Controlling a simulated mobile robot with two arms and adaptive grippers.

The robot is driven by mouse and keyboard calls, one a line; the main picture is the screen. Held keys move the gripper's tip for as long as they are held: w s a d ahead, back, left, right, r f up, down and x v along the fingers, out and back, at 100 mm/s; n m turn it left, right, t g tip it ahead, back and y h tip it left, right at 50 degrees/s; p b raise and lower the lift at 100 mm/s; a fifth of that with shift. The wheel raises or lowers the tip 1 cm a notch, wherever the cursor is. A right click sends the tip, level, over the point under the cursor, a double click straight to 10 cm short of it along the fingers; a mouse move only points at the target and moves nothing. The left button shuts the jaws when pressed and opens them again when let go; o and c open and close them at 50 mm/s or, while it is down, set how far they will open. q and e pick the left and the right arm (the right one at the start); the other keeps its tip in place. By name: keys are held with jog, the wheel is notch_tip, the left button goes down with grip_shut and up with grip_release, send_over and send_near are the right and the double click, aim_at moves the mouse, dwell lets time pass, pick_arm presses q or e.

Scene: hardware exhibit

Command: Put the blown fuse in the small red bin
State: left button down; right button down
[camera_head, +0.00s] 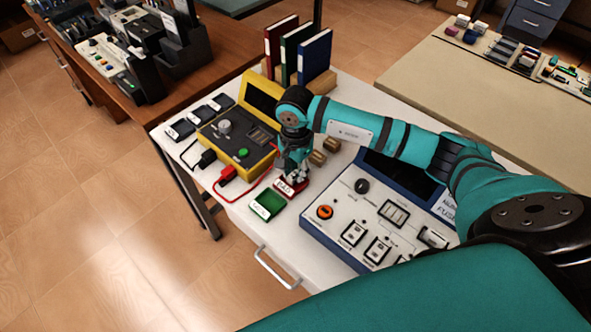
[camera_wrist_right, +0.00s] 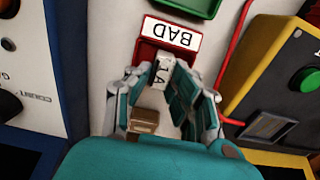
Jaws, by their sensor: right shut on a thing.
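My right gripper (camera_head: 294,176) points down at the small red bin labelled BAD (camera_head: 284,189), near the front edge of the white table. In the right wrist view, the gripper (camera_wrist_right: 163,85) is shut on a small whitish fuse (camera_wrist_right: 161,74) marked "1A". The fuse overlaps the near part of the red bin (camera_wrist_right: 179,34) in this view; I cannot tell whether it touches the bin. In the head view the fingers hide the fuse and part of the bin. My left gripper is out of view.
A green bin (camera_head: 266,206) stands beside the red one. A yellow tester (camera_head: 223,142) with a red lead (camera_head: 227,173) is to the left. A blue-and-white fuse panel (camera_head: 343,215) is to the right. Small brown blocks (camera_head: 318,157) lie behind the gripper; binders (camera_head: 314,57) stand at the back.

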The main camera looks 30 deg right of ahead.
jog(key=shift+f, duration=0.25)
jog(key=c, duration=1.2)
grip_release()
jog(key=shift+r, duration=0.1)
